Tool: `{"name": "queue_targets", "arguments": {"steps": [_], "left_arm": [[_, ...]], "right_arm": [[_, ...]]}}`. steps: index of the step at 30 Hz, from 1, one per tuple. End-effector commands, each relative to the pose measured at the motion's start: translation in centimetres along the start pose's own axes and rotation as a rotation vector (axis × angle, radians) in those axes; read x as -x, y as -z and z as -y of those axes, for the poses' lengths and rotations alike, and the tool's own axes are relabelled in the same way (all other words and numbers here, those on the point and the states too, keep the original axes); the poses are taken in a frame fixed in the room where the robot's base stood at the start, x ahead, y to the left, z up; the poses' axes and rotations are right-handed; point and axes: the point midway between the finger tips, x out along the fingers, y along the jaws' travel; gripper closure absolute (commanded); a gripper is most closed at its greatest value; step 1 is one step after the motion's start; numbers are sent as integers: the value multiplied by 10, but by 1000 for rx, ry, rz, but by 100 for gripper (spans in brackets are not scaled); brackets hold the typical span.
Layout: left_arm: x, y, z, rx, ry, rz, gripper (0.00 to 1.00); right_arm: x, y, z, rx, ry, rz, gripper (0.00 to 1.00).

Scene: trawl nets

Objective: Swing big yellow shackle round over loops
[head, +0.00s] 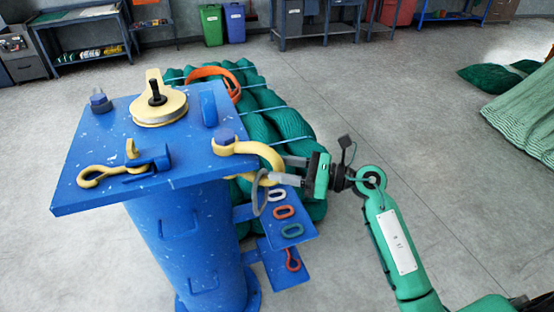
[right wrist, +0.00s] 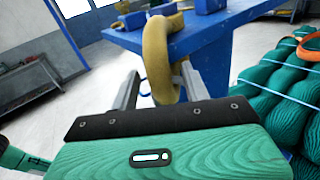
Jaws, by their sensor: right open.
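The big yellow shackle (head: 262,150) is joined to a blue pin (head: 224,137) at the right edge of the blue post top. It curves out to the right and down past the edge. My right gripper (head: 277,169) is at its outer bend, coming from the right. In the right wrist view the yellow bow (right wrist: 158,45) stands between the two open fingers (right wrist: 158,85); I cannot tell whether they touch it. Below are a grey ring (head: 256,203) at the shackle's lower end and white (head: 276,195), red (head: 284,212) and green (head: 292,231) loops on a blue plate.
The post top (head: 110,194) carries a yellow sheave (head: 158,107) and a smaller yellow hook-like piece (head: 98,173). A red shackle-like piece (head: 292,261) lies on a lower plate. Green net bundles (head: 285,118) with an orange strap (head: 217,72) lie behind.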

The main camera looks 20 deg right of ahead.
Motion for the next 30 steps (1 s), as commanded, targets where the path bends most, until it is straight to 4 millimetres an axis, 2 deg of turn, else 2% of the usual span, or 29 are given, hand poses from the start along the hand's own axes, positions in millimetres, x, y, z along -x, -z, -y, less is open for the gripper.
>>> {"name": "queue_targets", "arguments": {"steps": [6, 14, 15, 22, 30], "left_arm": [[8, 2, -3, 1, -3, -3, 64], [7, 1, -3, 0, -3, 0, 64], [7, 1, -3, 0, -3, 1, 64], [7, 0, -3, 0, -3, 2, 64], [8, -2, -2, -1, -3, 4, 64]], "right_arm": [[-16, 0, 0, -1, 0, 0, 53], [-18, 1, 0, 0, 0, 0, 53], [-18, 1, 0, 0, 0, -1, 55], [-18, 1, 0, -1, 0, 0, 100], [-21, 1, -2, -2, 3, 0, 100]]}}
